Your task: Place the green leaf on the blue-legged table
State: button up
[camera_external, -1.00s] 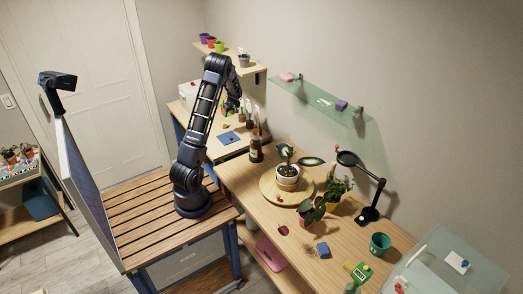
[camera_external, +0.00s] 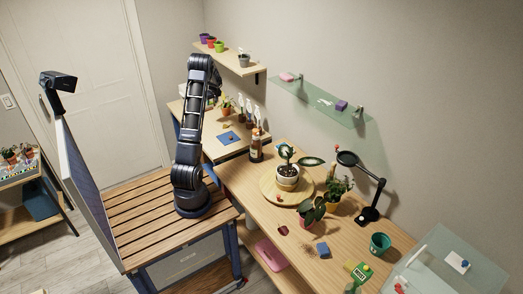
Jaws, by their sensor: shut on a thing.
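I cannot pick out a loose green leaf with certainty in this view.
A wall shelf (camera_external: 232,58) with small pots hangs above.

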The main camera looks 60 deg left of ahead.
aim_at(214, 126)
notch_tip(214, 126, down, 18)
jog(key=shift+f, duration=0.2)
dwell(0.4)
jog(key=shift+f, duration=0.15)
jog(key=o, duration=1)
